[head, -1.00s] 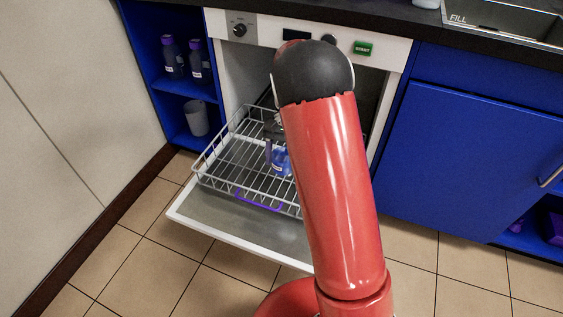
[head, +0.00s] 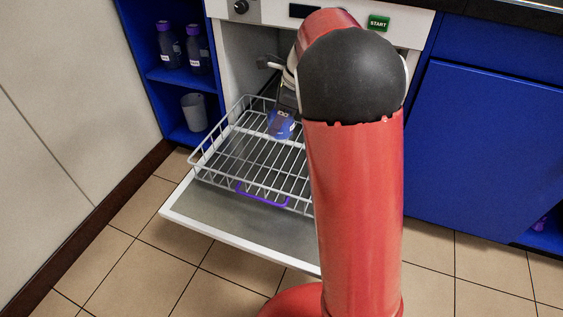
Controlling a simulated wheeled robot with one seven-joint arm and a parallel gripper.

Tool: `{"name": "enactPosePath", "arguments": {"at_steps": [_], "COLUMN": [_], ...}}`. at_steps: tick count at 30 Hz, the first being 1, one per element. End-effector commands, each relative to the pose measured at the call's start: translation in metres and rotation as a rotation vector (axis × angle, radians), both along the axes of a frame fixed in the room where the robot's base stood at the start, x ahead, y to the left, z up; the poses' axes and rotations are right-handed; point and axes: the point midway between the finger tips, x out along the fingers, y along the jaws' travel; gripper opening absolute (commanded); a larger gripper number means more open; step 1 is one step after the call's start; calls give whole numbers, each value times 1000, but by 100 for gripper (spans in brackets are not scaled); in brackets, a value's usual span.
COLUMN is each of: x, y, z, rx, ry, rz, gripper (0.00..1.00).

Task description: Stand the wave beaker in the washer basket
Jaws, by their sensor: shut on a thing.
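The wave beaker (head: 281,125) is a small blue vessel with white markings, over the back part of the washer basket in the head view. My gripper (head: 287,103) is shut on it from above, mostly hidden behind my red arm. I cannot tell whether the beaker's base touches the wires. The washer basket (head: 243,189) is a grey wire rack with a purple front handle, pulled out over the open washer door. Its right side is hidden by my arm.
The lowered washer door (head: 215,222) juts out over the tiled floor. A blue shelf unit left of the washer holds two dark bottles (head: 165,45) and, lower down, a grey cup (head: 194,112). Blue cabinets (head: 490,140) stand to the right. The visible basket floor looks empty around the beaker.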

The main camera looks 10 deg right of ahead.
Motion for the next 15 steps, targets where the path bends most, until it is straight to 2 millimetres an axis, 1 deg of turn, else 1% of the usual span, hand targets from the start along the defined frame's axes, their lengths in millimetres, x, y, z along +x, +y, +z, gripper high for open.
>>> {"name": "enactPosePath", "arguments": {"at_steps": [1,7,9,12,15], "x": [-1,-1,0,0,0], "y": [0,0,0,0,0], "z": [-19,-72,-86,-99,-105], "rx": [0,1,0,0,0], "ry": [6,5,3,2,0], "rz": [-1,1,1,2,2], "gripper": [37,37,37,37,37]}}
